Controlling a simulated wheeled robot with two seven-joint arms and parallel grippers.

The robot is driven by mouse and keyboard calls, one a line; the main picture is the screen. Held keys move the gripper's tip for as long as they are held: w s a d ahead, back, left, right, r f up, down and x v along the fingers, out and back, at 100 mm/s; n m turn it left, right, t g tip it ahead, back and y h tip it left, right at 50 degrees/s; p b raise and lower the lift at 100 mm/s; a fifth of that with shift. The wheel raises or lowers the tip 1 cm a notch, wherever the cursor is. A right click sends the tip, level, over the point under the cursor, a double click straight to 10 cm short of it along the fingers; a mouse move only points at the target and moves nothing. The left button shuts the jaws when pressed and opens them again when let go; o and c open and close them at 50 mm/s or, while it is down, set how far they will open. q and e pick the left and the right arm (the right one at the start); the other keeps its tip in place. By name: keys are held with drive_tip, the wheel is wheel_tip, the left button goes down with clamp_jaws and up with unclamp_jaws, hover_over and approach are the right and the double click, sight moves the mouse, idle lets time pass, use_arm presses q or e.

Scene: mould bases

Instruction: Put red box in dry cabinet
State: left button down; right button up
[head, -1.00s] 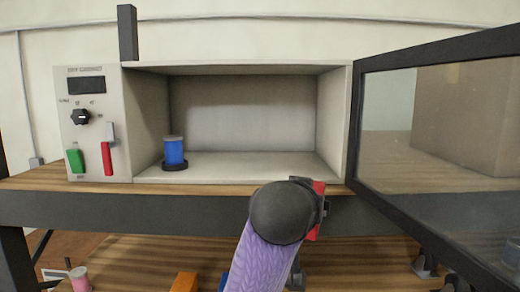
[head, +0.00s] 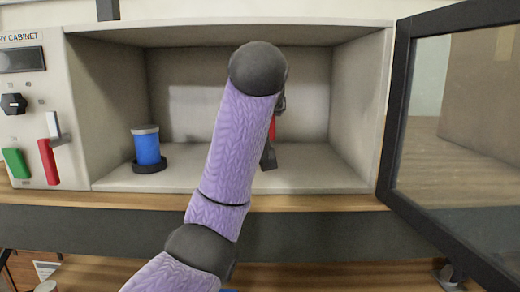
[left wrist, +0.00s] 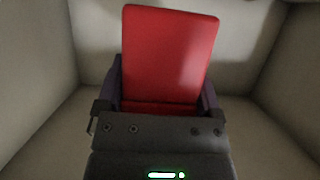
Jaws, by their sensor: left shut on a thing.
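The dry cabinet (head: 344,120) stands on a wooden shelf with its glass door (head: 440,110) open to the right. My left arm reaches up and forward into its opening. My left gripper (head: 270,155) is mostly hidden behind my own wrist in the head view. It is shut on the red box (left wrist: 170,55), whose broad red face shows between the two fingers in the left wrist view. Only a sliver of the box shows beside the wrist in the head view. Pale cabinet walls surround the box. Whether it touches the cabinet floor, I cannot tell. My right gripper is not in view.
A blue spool (head: 147,147) on a dark round base stands inside the cabinet at the left. The control panel left of the opening has a black knob (head: 13,103), a green switch (head: 15,163) and a red lever (head: 49,162). The cabinet floor at the right is clear.

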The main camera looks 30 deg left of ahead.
use_arm(q)
drive_tip(key=f, duration=0.4)
drive_tip(key=f+p, duration=0.1)
drive_tip(key=f, duration=0.1)
drive_tip(key=shift+s+f, duration=0.1)
drive_tip(key=shift+s, duration=0.2)
drive_tip(key=shift+w+f, duration=0.1)
drive_tip(key=shift+f, duration=0.1)
drive_tip(key=shift+d, duration=0.15)
drive_tip(key=shift+s, duration=0.2)
unclamp_jaws()
drive_tip(key=shift+w+f, duration=0.1)
